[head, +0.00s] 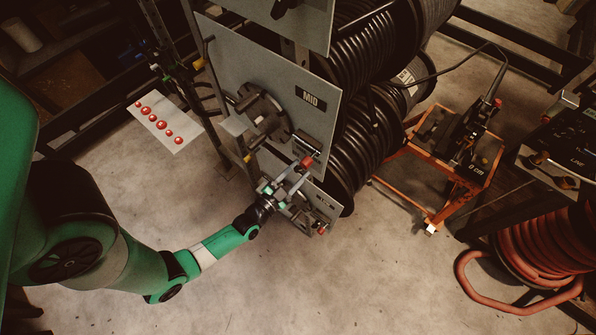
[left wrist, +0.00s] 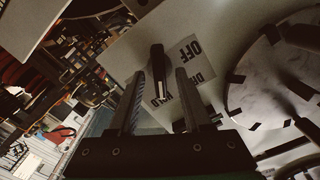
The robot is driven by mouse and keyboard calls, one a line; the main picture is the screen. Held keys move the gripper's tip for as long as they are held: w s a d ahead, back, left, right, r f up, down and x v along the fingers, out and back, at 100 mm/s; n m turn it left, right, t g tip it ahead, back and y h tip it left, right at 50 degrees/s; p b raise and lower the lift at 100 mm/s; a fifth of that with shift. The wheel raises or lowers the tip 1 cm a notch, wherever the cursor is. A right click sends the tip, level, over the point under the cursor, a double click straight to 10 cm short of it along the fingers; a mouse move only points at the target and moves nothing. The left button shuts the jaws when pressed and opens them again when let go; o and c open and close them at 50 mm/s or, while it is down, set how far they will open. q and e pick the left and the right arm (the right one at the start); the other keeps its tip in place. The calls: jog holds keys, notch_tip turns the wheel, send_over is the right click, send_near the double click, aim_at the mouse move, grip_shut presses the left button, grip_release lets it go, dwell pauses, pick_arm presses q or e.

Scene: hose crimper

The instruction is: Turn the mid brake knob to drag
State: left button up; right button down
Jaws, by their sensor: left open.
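The mid panel (head: 270,75) carries the MID label (head: 310,98) and stands upright in front of the hose reels. The mid brake knob (left wrist: 157,72) is a dark, narrow handle in the left wrist view. My left gripper (head: 294,172) is at the mid panel's lower right corner. In the left wrist view its open fingers (left wrist: 160,78) stand either side of the knob, with gaps visible. The knob's exact setting is hard to tell. My right gripper is not in view.
A reel hub with a crank (head: 262,112) is left of the brake area. A lower panel (head: 318,205) sits just below my gripper. A board with red buttons (head: 160,122) is at left. An orange cart (head: 440,165) stands right. The front floor is clear.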

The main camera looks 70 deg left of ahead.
pick_arm(q)
jog(key=shift+w+a, duration=0.1)
grip_shut()
jog(key=shift+n, duration=0.3)
jog(key=n+b, duration=0.2)
jog(key=n, duration=0.3)
jog(key=shift+a, duration=0.1)
jog(key=n+b, duration=0.2)
jog(key=n, duration=0.4)
jog(key=shift+a+b, duration=0.1)
jog(key=shift+b, duration=0.25)
dwell(0.3)
